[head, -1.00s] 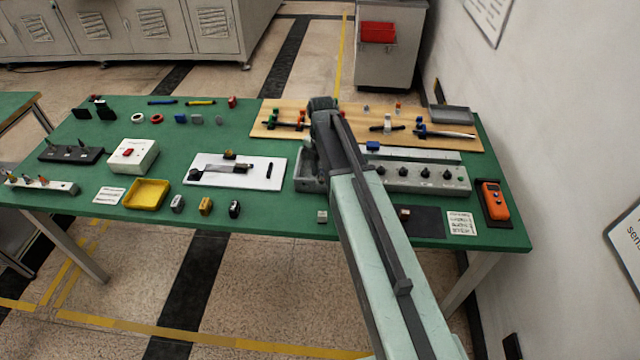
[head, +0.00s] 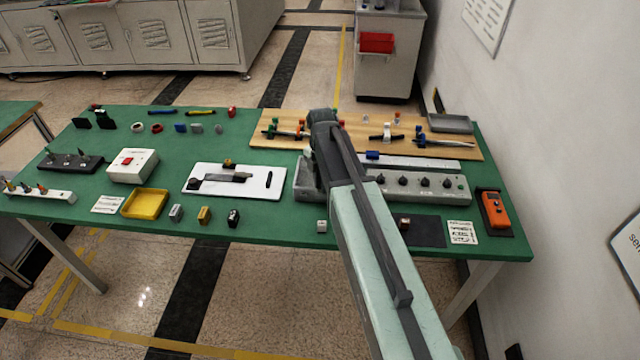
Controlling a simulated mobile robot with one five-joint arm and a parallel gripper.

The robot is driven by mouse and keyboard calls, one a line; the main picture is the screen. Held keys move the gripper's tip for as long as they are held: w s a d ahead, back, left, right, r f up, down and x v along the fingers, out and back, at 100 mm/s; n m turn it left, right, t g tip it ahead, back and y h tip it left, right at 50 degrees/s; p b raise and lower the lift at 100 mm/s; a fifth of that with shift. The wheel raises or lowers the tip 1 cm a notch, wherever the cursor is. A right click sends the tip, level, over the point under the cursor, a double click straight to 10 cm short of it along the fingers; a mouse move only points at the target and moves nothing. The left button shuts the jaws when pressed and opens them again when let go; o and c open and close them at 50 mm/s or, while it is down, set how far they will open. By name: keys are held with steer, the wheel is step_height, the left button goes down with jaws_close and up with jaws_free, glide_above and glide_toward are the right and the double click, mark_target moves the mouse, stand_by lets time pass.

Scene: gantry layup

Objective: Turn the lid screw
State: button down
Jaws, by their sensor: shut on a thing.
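My gripper (head: 323,150) is at the end of my arm, over the left part of a long grey housing (head: 440,197). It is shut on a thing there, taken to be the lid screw. The fingertips and the screw are hidden behind my wrist and arm, so the screw's turn cannot be seen. The housing has a row of several dark knobs (head: 425,181) to the right of my arm. A pale strip (head: 425,164) lies behind the housing.
A wooden board (head: 470,150) with tools and clamps lies behind the housing. A white tray (head: 208,170), a yellow tray (head: 148,204) and a white switch box (head: 131,166) stand to the left on the green table (head: 270,215). An orange meter (head: 495,208) lies at the right.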

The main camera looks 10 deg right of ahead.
steer(key=m, duration=0.4)
steer(key=shift+w+a, duration=0.1)
steer(key=shift+w, duration=0.05)
steer(key=m, duration=0.3)
steer(key=shift+m, duration=0.4)
steer(key=m, duration=0.4)
steer(key=shift+m, duration=0.3)
steer(key=m, duration=0.3)
steer(key=shift+m, duration=0.3)
steer(key=m, duration=1)
steer(key=shift+m, duration=2.5)
